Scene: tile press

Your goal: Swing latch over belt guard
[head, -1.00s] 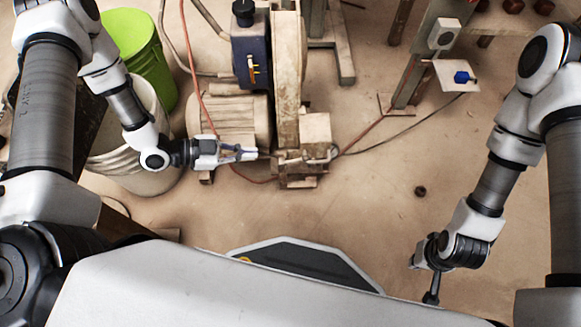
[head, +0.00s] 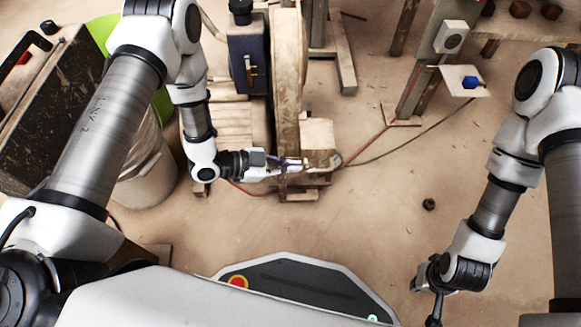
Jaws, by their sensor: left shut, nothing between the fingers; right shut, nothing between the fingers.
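The belt guard (head: 288,70) appears to be the tall, worn tan housing beside the motor in the head view. Its lower front end has a boxy block (head: 319,142) on its right side. My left gripper (head: 303,165) is shut and empty, its fingertips pointing right across the front of the guard's lower end. I cannot tell whether the tips touch it. The latch is too small or hidden by the fingers to make out. My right gripper (head: 436,312) is shut and empty, pointing down near the bottom edge, far from the machine.
A ribbed motor (head: 222,120) and a dark blue box (head: 248,58) stand left of the guard. A whitish bucket (head: 150,180) and a dark dirty case (head: 50,110) are at the left. A post with a grey switch box (head: 450,38) is at the right. The floor at centre right is mostly clear.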

